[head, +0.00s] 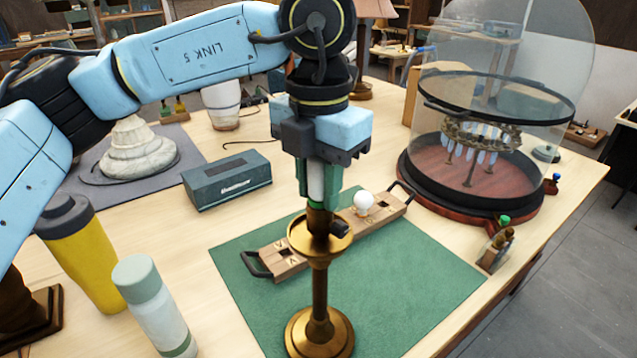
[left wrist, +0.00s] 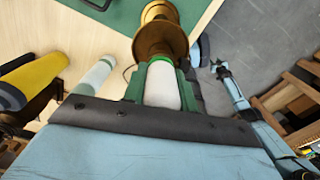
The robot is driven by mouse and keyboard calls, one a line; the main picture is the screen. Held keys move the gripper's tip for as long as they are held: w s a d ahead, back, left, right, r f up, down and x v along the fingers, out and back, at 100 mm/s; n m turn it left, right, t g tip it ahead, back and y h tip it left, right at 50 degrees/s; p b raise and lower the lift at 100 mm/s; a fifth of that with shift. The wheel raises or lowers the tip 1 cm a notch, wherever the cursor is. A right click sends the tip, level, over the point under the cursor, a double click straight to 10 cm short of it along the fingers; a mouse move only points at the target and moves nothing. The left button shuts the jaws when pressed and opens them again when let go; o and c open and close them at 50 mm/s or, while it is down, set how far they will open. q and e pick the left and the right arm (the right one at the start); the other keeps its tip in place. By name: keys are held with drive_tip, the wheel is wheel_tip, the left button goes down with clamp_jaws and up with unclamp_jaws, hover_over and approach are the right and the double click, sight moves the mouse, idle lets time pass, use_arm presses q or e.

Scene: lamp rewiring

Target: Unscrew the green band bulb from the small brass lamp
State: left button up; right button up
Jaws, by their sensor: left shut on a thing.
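The small brass lamp (head: 320,285) stands upright on the green mat (head: 400,290), with a dish-shaped collar near its top. It also shows in the left wrist view (left wrist: 160,38). The green band bulb (head: 316,182) is upright at the lamp's top, white with a green band at its lower end. In the left wrist view the bulb (left wrist: 162,85) lies between the green fingers, its banded end at the brass collar. My left gripper (head: 318,190) points down and is shut on the bulb. My right gripper (left wrist: 221,69) seems to show small in the left wrist view; its jaws are unclear.
A wooden tray (head: 285,262) with a round white bulb (head: 363,201) lies behind the lamp. A glass-domed chandelier (head: 480,140) stands at right. A white bottle (head: 155,305), yellow flask (head: 85,255) and dark box (head: 228,180) stand left. The mat's right part is clear.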

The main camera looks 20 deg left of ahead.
use_arm(q)
drive_tip(key=n+b, duration=0.2)
drive_tip(key=n, duration=0.3)
drive_tip(key=shift+d+f, duration=0.1)
drive_tip(key=shift+n+b, duration=0.35)
drive_tip(key=shift+n, duration=0.85)
drive_tip(key=o, duration=1)
